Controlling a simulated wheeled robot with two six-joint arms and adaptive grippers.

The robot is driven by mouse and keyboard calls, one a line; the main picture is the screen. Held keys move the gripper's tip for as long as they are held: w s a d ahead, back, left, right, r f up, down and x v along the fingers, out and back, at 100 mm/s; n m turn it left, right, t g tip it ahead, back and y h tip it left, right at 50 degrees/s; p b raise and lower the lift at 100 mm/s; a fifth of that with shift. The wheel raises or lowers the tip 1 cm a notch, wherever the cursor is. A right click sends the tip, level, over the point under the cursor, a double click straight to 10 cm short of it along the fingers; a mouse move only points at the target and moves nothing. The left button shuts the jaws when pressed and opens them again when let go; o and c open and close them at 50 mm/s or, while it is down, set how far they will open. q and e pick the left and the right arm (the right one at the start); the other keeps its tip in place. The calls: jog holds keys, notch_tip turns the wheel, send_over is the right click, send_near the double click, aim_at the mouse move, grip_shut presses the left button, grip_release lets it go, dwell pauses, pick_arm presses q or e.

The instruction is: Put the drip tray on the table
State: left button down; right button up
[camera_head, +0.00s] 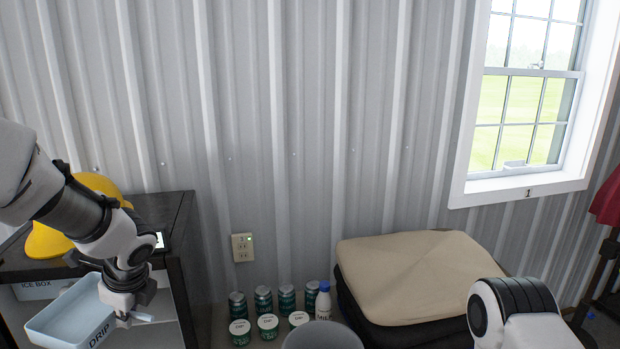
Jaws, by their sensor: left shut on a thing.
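The drip tray (60,318) is a shallow light-blue tray marked "DRIP" at the lower left of the head view. My left gripper (122,310) is shut on the tray's right edge and holds it in front of a dark shelf unit. The tray looks tilted, and its lower edge is near the bottom of the picture. Only part of my right arm shows at the lower right; its gripper is out of view. I cannot make out a table for certain.
The dark shelf unit (180,222) bears a yellow hard hat (45,243), and a box marked "ICE BOX" (38,290) sits inside it. Several green cans (263,298) and a blue-capped bottle (323,302) stand near a beige-topped cushion (425,275). A corrugated wall closes the back.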

pick_arm(q)
jog(key=s+d+f+n+g+b, duration=0.1)
jog(key=d+f+n, duration=0.3)
jog(key=f, duration=0.5)
jog(key=s+d+f+n+g+h+b, duration=0.1)
jog(key=s+d+f+n+g+b, duration=0.1)
jog(key=f+n, duration=0.6)
jog(key=s+d+f+n+g+b, duration=0.1)
jog(key=d+f+n+g+b, duration=0.3)
jog(key=d+f+n, duration=0.3)
notch_tip(320, 180, down, 5)
jog(key=shift+s+r+h+b, duration=0.1)
jog(key=shift+s+h+b, duration=0.2)
jog(key=shift+b, duration=0.4)
pick_arm(e)
notch_tip(320, 180, down, 9)
jog(key=shift+s, duration=0.4)
jog(key=shift+f, duration=0.1)
pick_arm(q)
jog(key=shift+d, duration=0.1)
pick_arm(e)
jog(key=shift+s, duration=0.1)
